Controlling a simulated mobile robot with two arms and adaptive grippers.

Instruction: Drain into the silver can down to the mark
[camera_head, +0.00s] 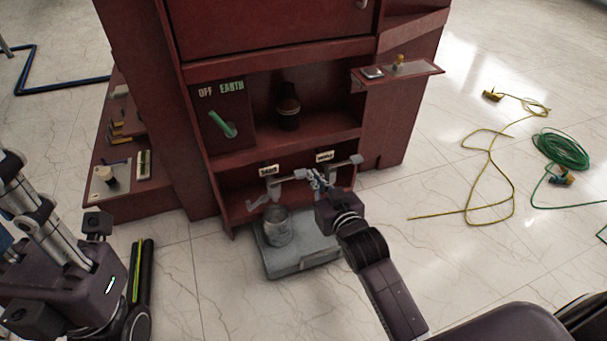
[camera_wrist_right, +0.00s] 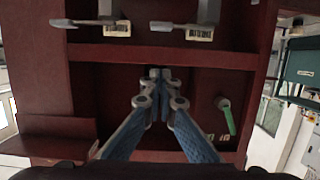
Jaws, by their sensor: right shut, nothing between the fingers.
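The silver can (camera_head: 278,228) stands upright on a grey platform (camera_head: 300,262) at the foot of the red cabinet. It is below two labelled valves, the left one with a grey lever (camera_head: 290,178) and the right one with another lever (camera_head: 345,162). My right gripper (camera_head: 318,180) is in front of the valves, right of and above the can, shut and empty. In the right wrist view the shut fingers (camera_wrist_right: 160,78) point at the cabinet, and both valve labels appear upside down at the top. The liquid level and the mark cannot be made out.
A green handle (camera_head: 222,124) sits under the OFF and EARTH lettering, left of a dark bushing (camera_head: 288,113). A small shelf (camera_head: 410,72) juts out at the right. Yellow cable (camera_head: 490,170) and coiled green cable (camera_head: 562,150) lie on the right floor.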

